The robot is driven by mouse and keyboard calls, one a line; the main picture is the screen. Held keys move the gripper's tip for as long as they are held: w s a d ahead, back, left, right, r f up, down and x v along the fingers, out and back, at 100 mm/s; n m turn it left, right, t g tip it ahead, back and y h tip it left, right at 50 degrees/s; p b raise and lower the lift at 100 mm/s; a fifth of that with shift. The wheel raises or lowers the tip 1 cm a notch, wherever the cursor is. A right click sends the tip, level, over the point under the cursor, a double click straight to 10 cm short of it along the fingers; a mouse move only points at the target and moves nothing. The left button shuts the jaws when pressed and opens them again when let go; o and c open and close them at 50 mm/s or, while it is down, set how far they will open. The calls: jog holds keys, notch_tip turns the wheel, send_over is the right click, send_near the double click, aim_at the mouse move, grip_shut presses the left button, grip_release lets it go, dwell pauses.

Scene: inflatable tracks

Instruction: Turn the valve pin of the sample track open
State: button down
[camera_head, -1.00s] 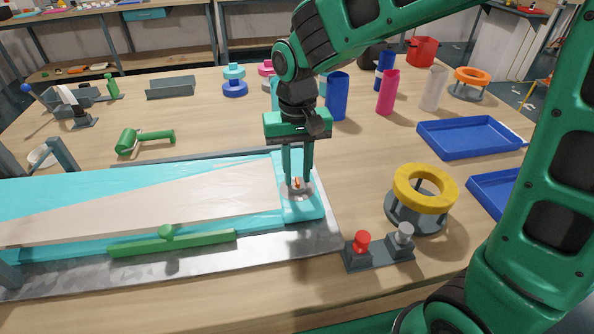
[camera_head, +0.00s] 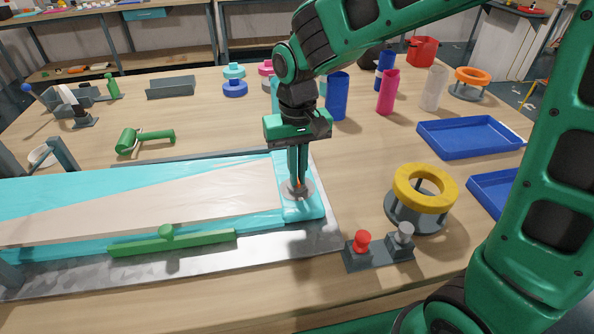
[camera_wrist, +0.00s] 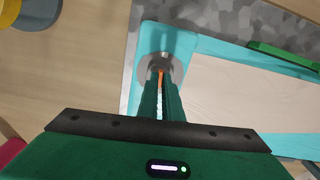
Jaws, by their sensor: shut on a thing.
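The sample track (camera_head: 130,205) is a flat turquoise sheet with a pale beige strip along its middle, lying on a grey metal plate. At its right end is a round grey valve (camera_head: 308,193), which also shows in the wrist view (camera_wrist: 177,73). My gripper (camera_head: 298,183) points straight down over it, its fingers shut on the small orange valve pin at its centre. In the wrist view a sliver of the orange pin (camera_wrist: 161,76) shows between the fingertips (camera_wrist: 160,82). The fingers hide most of the pin, and its exact angle is hard to tell.
A yellow ring on a grey stand (camera_head: 425,187) and a grey block with red and grey knobs (camera_head: 380,252) stand right of the track. A green bar (camera_head: 172,242) lies along the track's near edge. Blue trays (camera_head: 468,137) lie farther right; coloured cylinders (camera_head: 337,97) stand behind.

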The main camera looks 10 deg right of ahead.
jog(key=n, duration=1.6)
jog(key=shift+w+d+r+n, duration=0.1)
jog(key=shift+w+n, duration=0.05)
jog(key=shift+n, duration=0.15)
dwell(0.4)
jog(key=c, duration=1.9)
grip_release()
jog(key=shift+c, duration=0.2)
notch_tip(320, 180, up, 11)
